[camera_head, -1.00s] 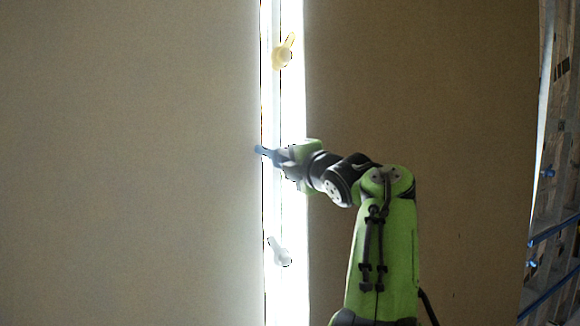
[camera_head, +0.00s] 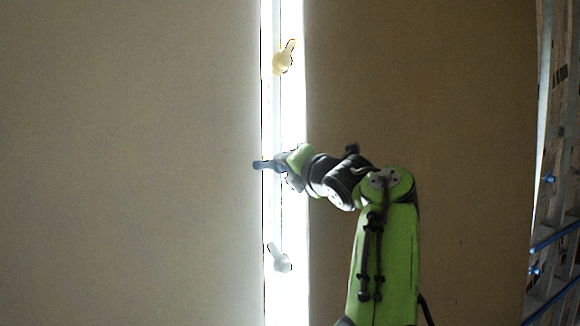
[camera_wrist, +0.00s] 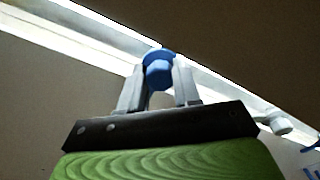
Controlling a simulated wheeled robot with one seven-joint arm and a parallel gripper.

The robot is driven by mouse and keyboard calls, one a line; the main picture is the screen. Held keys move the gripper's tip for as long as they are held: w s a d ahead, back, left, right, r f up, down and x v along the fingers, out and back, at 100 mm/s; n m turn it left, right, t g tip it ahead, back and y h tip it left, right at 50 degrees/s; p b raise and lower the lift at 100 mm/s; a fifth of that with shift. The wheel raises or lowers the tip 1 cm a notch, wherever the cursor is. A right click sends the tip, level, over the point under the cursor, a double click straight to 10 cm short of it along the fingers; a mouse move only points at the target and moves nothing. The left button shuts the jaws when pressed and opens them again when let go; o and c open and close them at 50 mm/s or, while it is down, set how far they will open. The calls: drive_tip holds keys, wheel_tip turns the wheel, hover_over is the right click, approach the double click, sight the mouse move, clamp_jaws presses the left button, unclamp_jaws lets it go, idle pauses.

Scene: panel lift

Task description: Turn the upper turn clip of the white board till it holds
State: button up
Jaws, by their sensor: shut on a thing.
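My gripper (camera_head: 266,164) is at the bright vertical strip, between a cream turn clip (camera_head: 283,60) above and a pale grey turn clip (camera_head: 279,259) below. In the wrist view my gripper (camera_wrist: 160,82) has its two fingers on either side of a blue turn clip (camera_wrist: 159,68) and is shut on it. In the head view the blue end (camera_head: 258,165) points left, about level, over the edge of the left panel. The fingers hide part of the clip. The cream clip's arm points up and slightly right.
A large pale panel (camera_head: 120,165) fills the left, and a brown panel (camera_head: 440,110) stands right of the bright strip (camera_head: 285,110). A ladder-like metal frame with blue parts (camera_head: 550,240) is at the far right. A pale clip (camera_wrist: 278,123) shows beside my gripper.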

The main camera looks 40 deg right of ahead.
drive_tip(key=o, duration=0.8)
drive_tip(key=shift+c, duration=0.2)
drive_tip(key=b+v, duration=0.2)
drive_tip(key=v, duration=1.3)
drive_tip(key=shift+s, duration=0.4)
drive_tip(key=shift+w+a, duration=0.1)
drive_tip(key=shift+a, duration=0.05)
